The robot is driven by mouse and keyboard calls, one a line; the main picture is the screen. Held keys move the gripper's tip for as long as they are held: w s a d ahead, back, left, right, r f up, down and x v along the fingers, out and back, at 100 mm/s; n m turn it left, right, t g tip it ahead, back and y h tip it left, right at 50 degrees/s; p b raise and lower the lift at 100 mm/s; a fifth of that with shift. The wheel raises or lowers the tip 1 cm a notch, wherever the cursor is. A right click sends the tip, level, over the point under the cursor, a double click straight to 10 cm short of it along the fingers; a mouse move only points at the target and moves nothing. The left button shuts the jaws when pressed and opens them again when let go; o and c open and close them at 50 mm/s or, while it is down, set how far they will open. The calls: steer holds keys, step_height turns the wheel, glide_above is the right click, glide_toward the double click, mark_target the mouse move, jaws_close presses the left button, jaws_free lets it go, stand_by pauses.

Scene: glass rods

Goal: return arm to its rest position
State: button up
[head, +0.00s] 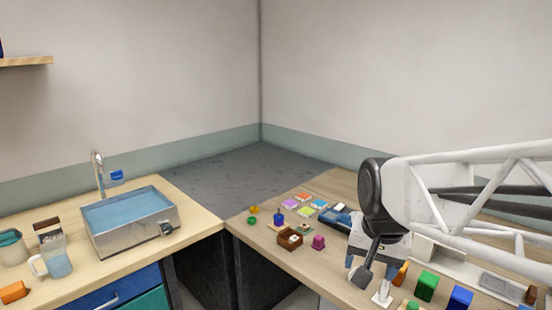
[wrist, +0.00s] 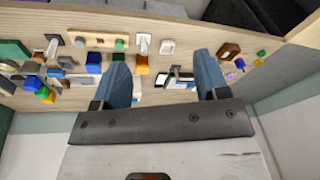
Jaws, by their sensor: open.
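My gripper (head: 370,260) hangs from the white truss-like arm over the right-hand wooden counter (head: 335,185). In the wrist view its two blue fingers stand wide apart, so my gripper (wrist: 162,62) is open, with nothing held between them. The fingers appear above the counter and its small objects; the exact height cannot be told. My arm reaches in from the right edge of the head view and hides part of the counter and the wall behind.
Small items crowd the counter: a brown box (head: 290,238), a magenta piece (head: 318,242), a green block (head: 426,286) and a blue block (head: 459,298). A sink basin (head: 130,220) and a glass jug (head: 54,258) stand on the left counter. Space above is clear.

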steer(key=s+d+f+n, duration=0.1)
steer(key=s+f+n, duration=0.3)
steer(key=s, duration=0.6)
steer(key=shift+s, duration=0.2)
